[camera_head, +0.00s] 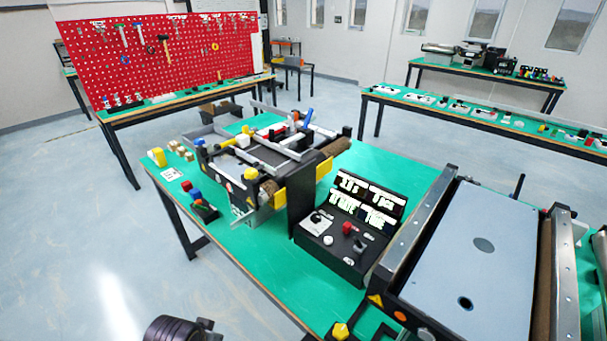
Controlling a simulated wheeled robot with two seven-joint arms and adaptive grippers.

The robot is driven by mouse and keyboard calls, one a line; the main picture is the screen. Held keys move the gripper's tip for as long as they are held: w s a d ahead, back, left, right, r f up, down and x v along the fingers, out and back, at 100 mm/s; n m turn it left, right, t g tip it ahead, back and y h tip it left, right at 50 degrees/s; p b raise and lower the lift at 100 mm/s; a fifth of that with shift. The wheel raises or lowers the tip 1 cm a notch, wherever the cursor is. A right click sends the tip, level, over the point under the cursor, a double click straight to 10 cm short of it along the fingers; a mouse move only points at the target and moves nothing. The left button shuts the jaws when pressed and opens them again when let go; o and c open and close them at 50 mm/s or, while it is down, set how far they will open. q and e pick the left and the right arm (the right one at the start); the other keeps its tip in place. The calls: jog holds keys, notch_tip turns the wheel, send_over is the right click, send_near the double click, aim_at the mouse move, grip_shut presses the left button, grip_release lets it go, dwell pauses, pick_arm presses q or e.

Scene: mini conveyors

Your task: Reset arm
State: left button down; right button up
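A dark, ribbed round part shows at the bottom edge, left of the middle. It looks like the end of my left arm, cut off by the frame. I see no fingertips on it, so its opening and any contents are hidden. It is in front of the green table (262,262), apart from the things on it. My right arm and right gripper are not in view.
A mini conveyor with a grey belt (488,258) fills the table's right side. A black control box (340,246) stands in the middle, a second conveyor (268,155) behind it. Small blocks (180,150) lie at the left. Floor left of the table is clear.

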pick_arm(q)
jog(key=s+f+g, duration=0.1)
jog(key=s+f, duration=0.2)
jog(key=f, duration=2.9)
jog(key=s+a+f, duration=0.3)
jog(key=s+f, duration=0.6)
jog(key=s, duration=0.1)
jog(key=s+a+f+g, duration=0.1)
jog(key=s+a+f, duration=0.2)
jog(key=s+f, duration=0.7)
jog(key=shift+s+m, duration=0.3)
jog(key=shift+s, duration=0.5)
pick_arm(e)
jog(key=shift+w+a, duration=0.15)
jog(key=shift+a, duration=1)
